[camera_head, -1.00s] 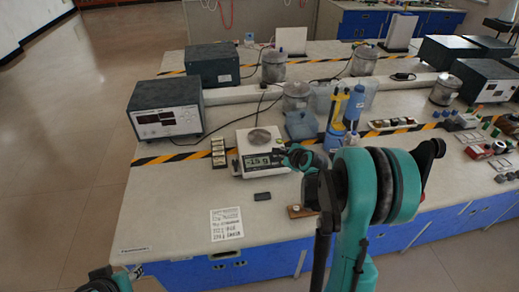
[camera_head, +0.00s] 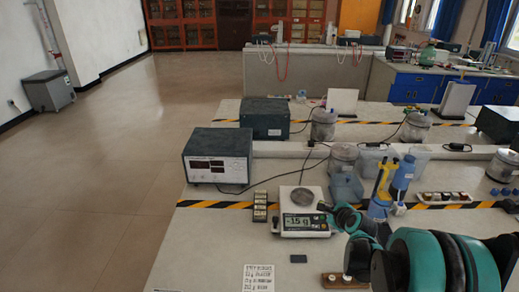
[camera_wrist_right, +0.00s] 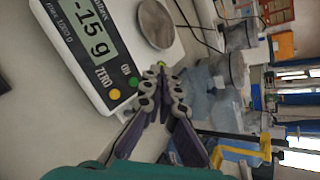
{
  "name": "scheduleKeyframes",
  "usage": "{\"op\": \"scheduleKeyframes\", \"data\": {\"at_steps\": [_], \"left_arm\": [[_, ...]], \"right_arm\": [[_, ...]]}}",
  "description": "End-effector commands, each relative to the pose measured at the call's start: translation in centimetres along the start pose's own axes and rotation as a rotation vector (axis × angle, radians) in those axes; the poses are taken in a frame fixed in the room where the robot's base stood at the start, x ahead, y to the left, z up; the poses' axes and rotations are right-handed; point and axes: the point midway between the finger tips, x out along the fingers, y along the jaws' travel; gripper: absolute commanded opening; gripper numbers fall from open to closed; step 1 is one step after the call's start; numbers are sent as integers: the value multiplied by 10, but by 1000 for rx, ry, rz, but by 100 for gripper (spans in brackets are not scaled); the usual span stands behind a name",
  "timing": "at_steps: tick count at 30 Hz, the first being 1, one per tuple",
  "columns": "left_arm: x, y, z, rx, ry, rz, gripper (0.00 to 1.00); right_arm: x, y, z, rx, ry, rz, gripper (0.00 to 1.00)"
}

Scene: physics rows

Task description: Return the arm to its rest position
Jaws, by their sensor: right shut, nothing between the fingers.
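My right arm (camera_head: 440,262), teal and black, comes in from the lower right in the head view. Its gripper (camera_head: 325,207) is beside the right end of the white scale (camera_head: 303,232). In the wrist view the right gripper (camera_wrist_right: 162,75) has its dark fingers together, with nothing between them, next to the scale (camera_wrist_right: 128,98). The scale's display reads -15 g, and a round grey metal pan or dish (camera_head: 302,197) sits on top. My left gripper is not in view.
A power-supply box (camera_head: 217,157) stands left of the scale. A blue bottle (camera_head: 403,175) and a yellow-topped dispenser (camera_head: 382,185) stand close right of the gripper. A small wooden block (camera_head: 345,281) and a dark flat piece (camera_head: 298,259) lie in front. Open floor is at left.

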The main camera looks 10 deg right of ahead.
Motion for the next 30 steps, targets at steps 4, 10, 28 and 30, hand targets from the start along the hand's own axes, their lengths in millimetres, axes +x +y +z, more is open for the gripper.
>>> {"op": "scheduleKeyframes", "data": {"at_steps": [4, 10, 28, 30], "left_arm": [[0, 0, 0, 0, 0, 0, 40], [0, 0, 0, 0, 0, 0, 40], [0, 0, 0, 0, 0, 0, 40], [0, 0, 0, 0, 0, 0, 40]], "right_arm": [[-15, 10, 18, -125, 1, 29, 0], [-76, 56, 67, -637, -11, 134, 0], [-251, 203, 68, -2200, -220, 393, 0], [-257, 208, 64, -2268, -235, 402, 0]]}}
